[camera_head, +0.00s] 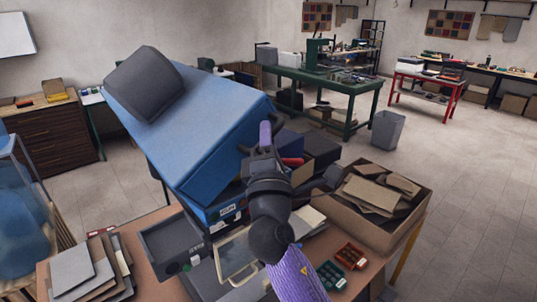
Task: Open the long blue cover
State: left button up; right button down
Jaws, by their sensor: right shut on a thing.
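The long blue cover (190,125) is a large padded slab in the left middle of the head view. It is tilted, with its far left end high and its near lower edge by a blue box (222,208). My right gripper (263,148) is at the cover's right edge, on the end of an arm rising from the bottom. It is shut, apparently on that edge, though its own body hides the exact contact. A dark grey rounded block (145,83) shows against the cover's upper left part. My left gripper is not in view.
An open carton of cardboard pieces (378,205) stands right of my arm. A dark grey tray (180,243), flat grey sheets (82,272) and a small red bin (350,256) lie on the near table. Open floor lies to the right.

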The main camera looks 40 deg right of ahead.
aim_at(237, 126)
jog(key=a+r+n+t+y, duration=0.1)
jog(key=a+n, duration=0.1)
jog(key=a+r+n+t+y, duration=0.1)
jog(key=a+n+t, duration=0.1)
jog(key=n, duration=0.1)
jog(key=a+r+n+t+y, duration=0.1)
jog(key=a+r+n, duration=0.1)
jog(key=shift+s+t+y+b, duration=0.25)
jog(key=shift+t+y+b, duration=0.1)
jog(key=shift+t+y, duration=0.05)
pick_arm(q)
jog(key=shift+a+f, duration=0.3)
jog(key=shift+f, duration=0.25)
pick_arm(e)
jog(key=a+n+t+y, duration=0.1)
jog(key=a+n+y, duration=1)
jog(key=n+y, duration=0.5)
jog(key=shift+s+r+n, duration=0.3)
jog(key=shift+s+n, duration=0.15)
jog(key=shift+n, duration=0.55)
jog(key=c, duration=0.6)
grip_release()
jog(key=shift+a, duration=0.1)
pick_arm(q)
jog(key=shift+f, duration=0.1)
pick_arm(e)
jog(key=shift+f, duration=0.15)
